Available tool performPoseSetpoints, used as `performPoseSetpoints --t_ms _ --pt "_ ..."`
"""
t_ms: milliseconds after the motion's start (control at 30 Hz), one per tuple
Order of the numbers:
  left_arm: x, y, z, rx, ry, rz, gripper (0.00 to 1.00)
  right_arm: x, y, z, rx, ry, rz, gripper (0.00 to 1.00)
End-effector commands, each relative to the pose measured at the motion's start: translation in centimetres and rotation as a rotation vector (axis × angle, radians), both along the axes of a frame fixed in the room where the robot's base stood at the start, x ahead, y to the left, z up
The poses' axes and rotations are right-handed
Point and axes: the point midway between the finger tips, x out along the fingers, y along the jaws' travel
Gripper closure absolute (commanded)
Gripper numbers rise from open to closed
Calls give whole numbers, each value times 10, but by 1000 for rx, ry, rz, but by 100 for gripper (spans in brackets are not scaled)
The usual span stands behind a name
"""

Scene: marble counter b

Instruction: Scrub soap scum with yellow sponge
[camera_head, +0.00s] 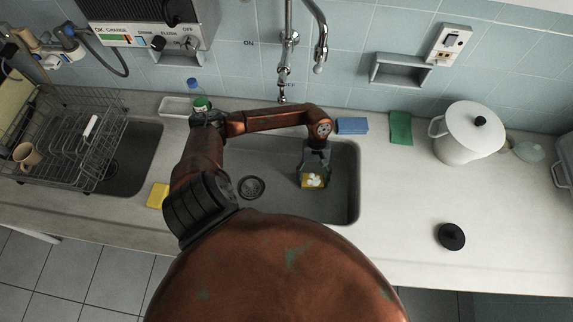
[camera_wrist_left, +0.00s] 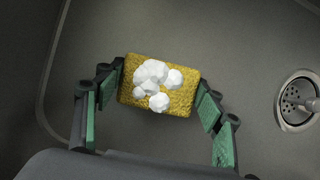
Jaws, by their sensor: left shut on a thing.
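A yellow sponge (camera_wrist_left: 158,86) with white foamy blobs (camera_wrist_left: 157,84) on its face sits between the fingers of my left gripper (camera_wrist_left: 160,92). In the head view the sponge (camera_head: 304,183) shows at the end of the left gripper (camera_head: 313,172), inside the right sink basin (camera_head: 285,200). The gripper is shut on the sponge. Whether the sponge touches the basin floor cannot be told. My right gripper is not in view.
A second yellow block (camera_head: 156,196) lies on the counter left of the basin. A blue sponge (camera_head: 352,126), a green cloth (camera_head: 400,128), a white pot (camera_head: 467,135) and a black lid (camera_head: 451,236) are to the right. A dish rack (camera_head: 75,150) stands left. The drain (camera_wrist_left: 299,100) is beside the sponge.

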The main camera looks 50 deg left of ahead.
Motion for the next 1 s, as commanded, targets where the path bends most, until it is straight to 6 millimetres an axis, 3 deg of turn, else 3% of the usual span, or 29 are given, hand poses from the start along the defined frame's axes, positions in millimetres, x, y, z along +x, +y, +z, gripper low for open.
performPoseSetpoints --t_ms 267,400,1000 --pt "1 -13 0 0 -1 11 60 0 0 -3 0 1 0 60" --pt "1 -12 27 1 -5 9 60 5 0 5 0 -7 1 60" --pt "-1 -10 76 1 -2 17 60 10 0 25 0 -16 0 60"
